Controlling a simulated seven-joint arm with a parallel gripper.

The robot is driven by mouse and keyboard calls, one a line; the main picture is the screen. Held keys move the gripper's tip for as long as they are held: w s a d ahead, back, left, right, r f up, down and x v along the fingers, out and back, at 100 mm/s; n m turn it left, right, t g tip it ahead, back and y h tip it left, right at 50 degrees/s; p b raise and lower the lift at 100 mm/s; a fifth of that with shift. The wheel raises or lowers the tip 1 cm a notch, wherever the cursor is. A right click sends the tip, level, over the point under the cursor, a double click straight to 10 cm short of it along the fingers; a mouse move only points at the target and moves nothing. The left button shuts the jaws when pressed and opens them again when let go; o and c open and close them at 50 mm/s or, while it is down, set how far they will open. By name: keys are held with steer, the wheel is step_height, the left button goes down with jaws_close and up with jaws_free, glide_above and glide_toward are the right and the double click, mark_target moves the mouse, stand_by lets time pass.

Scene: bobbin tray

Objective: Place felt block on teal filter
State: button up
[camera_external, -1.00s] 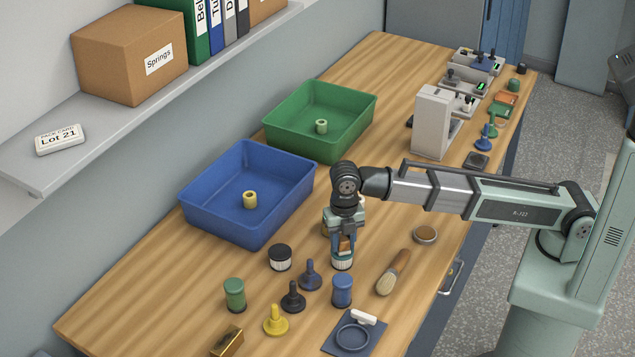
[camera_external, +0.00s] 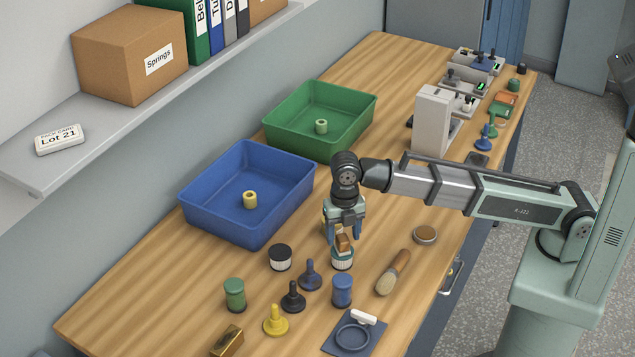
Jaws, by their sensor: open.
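The felt block (camera_external: 343,243), a small brown-orange block, rests on top of the teal filter (camera_external: 343,260), a short white ribbed cylinder with a teal rim. It looks slightly tilted or turned; I cannot tell which. My gripper (camera_external: 344,234) points down just above the filter with its blue fingers spread. The fingers are on either side of the block's upper part and appear clear of it. Part of the filter's top is hidden by the block.
A dark-capped filter (camera_external: 280,258) stands left, a blue spool (camera_external: 342,291) in front, and a brush (camera_external: 393,272) to the right. Several knobs stand nearby. A blue tray (camera_external: 212,218) and a green tray (camera_external: 345,132) are behind. A round tin (camera_external: 425,235) sits right.

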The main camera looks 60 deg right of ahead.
mark_target(343, 238)
step_height(343, 238, up, 9)
steer(key=shift+r, duration=0.2)
stand_by(0.5)
